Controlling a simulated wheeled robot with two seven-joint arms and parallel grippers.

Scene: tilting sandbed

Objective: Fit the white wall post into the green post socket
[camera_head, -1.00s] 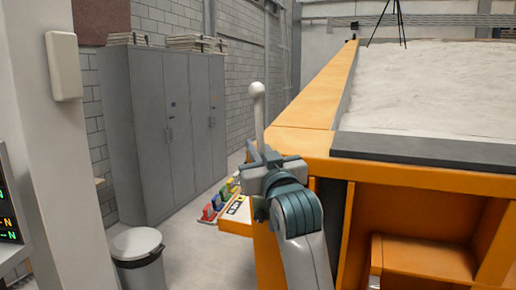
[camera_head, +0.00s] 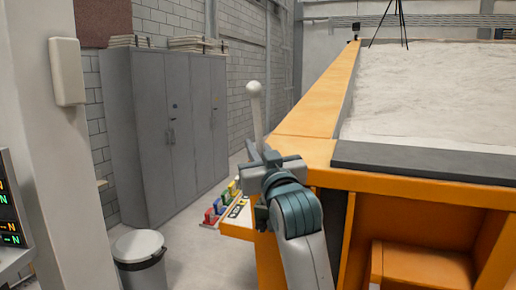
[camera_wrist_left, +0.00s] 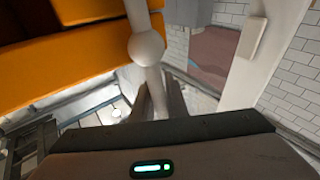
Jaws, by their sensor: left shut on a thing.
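The white wall post (camera_head: 257,112), a pale rod with a ball near its top, stands up from my left gripper (camera_head: 262,156), tilted slightly left. The left gripper is shut on it. In the left wrist view the post (camera_wrist_left: 146,48) runs between the two fingers (camera_wrist_left: 158,98), with more rod beyond the ball. The green post socket (camera_head: 225,197) appears to be the small green piece in a row of coloured pieces low beyond the gripper, to its left. The post is well apart from it. The right gripper is out of view.
The orange sandbed frame (camera_head: 312,121) with a dark front edge is close on the right. A grey cabinet (camera_head: 150,130), a lidded bin (camera_head: 138,246) and a pale column (camera_head: 72,150) stand on the left. Open floor lies between the bin and the frame.

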